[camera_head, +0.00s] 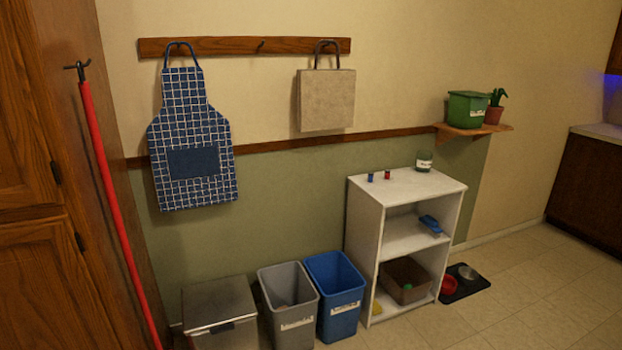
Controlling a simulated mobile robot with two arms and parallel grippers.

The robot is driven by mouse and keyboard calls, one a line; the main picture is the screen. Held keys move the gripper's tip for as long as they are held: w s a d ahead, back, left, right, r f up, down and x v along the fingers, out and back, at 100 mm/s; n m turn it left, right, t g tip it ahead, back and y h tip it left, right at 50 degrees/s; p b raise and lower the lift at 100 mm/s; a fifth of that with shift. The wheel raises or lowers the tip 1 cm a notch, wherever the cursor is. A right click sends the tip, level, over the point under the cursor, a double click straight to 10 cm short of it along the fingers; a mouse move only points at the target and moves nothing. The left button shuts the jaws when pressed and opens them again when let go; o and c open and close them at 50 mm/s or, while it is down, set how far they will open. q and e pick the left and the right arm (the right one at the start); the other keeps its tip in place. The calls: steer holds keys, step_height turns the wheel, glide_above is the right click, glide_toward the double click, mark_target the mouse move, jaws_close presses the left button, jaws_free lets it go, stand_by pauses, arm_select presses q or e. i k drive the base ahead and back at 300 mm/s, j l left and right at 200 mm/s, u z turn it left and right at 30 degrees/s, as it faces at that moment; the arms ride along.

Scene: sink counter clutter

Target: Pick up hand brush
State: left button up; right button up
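A small blue object (431,224) lies on the middle shelf of the white shelf unit (363,237), near its open right side. It may be the hand brush, but it is too small to tell for certain. No other thing in view looks clearly like a hand brush. Neither of my grippers is in the head view.
A blue bin (336,315), a grey bin (291,325) and a metal-lidded bin (219,303) stand left of the shelf unit. A pet mat (480,287) with bowls lies at its right. Tiled floor at the right front is clear.

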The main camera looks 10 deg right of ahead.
mark_target(429, 223)
steer(key=i+j, duration=0.1)
steer(key=i, duration=0.6)
steer(key=i+j, duration=0.15)
steer(key=i, duration=0.55)
